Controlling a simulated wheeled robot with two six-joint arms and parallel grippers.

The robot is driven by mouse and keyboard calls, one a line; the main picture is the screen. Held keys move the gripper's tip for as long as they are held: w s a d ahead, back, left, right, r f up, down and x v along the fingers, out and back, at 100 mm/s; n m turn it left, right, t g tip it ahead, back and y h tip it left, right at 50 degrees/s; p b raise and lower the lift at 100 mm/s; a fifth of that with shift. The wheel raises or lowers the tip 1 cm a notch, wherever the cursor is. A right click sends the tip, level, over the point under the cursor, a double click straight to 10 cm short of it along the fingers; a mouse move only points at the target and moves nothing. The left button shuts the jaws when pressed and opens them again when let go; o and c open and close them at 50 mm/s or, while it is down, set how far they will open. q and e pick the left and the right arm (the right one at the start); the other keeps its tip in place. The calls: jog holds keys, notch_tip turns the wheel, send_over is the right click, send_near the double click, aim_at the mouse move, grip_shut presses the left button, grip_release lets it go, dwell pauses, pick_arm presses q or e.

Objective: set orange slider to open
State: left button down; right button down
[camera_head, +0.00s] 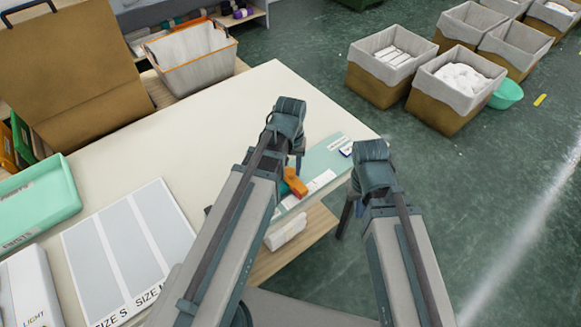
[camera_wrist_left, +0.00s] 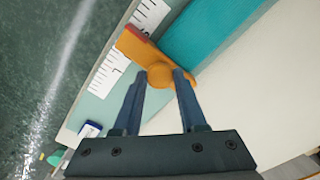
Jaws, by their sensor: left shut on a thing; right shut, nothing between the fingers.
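The orange slider (camera_head: 295,182) sits on a pale green strip (camera_head: 322,160) with white labels, along the right edge of the table. In the left wrist view the orange slider (camera_wrist_left: 135,45) has a flat arm lying across the strip beside a teal block (camera_wrist_left: 205,40), and a round knob. My left gripper (camera_head: 298,160) is shut on that knob; its two fingers (camera_wrist_left: 160,80) stand on either side of it. My right gripper (camera_head: 346,215) is shut and empty, beyond the table's right edge. Most of the label text is too small to read.
A white board with size columns (camera_head: 130,250), a green tray (camera_head: 35,205) and a white box (camera_head: 30,290) lie on the left of the table. A lined basket (camera_head: 192,58) stands behind. Lined bins (camera_head: 455,90) stand on the floor at right. The table's middle is clear.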

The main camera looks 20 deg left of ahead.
dwell(0.8)
pick_arm(q)
jog(key=w+d, duration=0.2)
jog(key=w, duration=0.2)
jog(key=w+d, duration=0.6)
jog(key=w, duration=0.1)
jog(key=shift+w+d, duration=0.25)
jog(key=shift+w, duration=0.1)
jog(key=shift+c, duration=2.3)
grip_release()
jog(key=shift+d, duration=0.1)
jog(key=shift+r, duration=0.15)
jog(key=shift+r+p, duration=0.55)
jog(key=shift+p, duration=0.2)
notch_tip(320, 180, up, 12)
jog(key=p, duration=1.2)
jog(key=shift+r, duration=0.25)
